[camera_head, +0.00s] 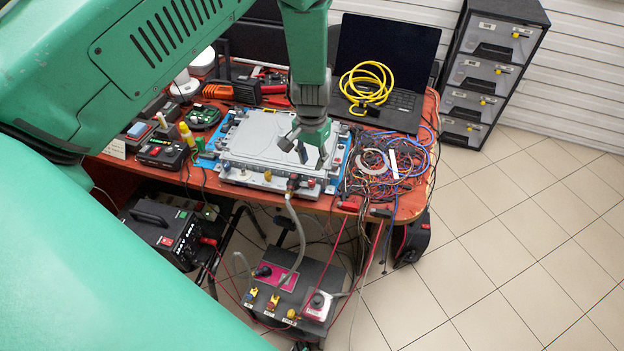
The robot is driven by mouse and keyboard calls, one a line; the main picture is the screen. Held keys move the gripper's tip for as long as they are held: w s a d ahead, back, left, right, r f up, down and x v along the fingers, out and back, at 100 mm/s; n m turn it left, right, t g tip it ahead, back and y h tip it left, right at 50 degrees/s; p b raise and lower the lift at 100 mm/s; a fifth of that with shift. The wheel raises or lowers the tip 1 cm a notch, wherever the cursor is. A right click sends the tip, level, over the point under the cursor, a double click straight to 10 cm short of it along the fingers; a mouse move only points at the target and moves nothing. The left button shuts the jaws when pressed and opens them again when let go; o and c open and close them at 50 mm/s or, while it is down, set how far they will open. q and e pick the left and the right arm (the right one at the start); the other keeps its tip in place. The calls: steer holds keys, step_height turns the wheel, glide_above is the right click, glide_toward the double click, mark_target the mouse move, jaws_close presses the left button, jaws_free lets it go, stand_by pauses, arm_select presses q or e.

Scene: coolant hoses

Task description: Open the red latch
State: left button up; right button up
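My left gripper (304,154) hangs from the green arm, over the front right part of a flat grey case (262,135) on the table. Its fingers are spread apart with nothing visible between them. A dark red fitting (292,184) sits at the front edge of the case, just below and in front of the fingers. A grey hose (299,228) runs from it down to a box on the floor. This fitting may hold the red latch, but it is too small to tell whether it is open or shut. My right gripper is out of view.
A laptop (385,60) with a coiled yellow cable (366,84) stands behind right. Tangled wires (385,165) lie right of the case. A dark box with a pink panel (275,277) stands below the table. A drawer cabinet (492,70) is at the back; the tiled floor right is clear.

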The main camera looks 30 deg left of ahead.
mark_target(311, 181)
arm_select(q)
step_height(311, 181, down, 9)
steer(key=shift+a+r+p, duration=0.1)
steer(key=shift+r+p, duration=0.1)
steer(key=shift+p, duration=0.1)
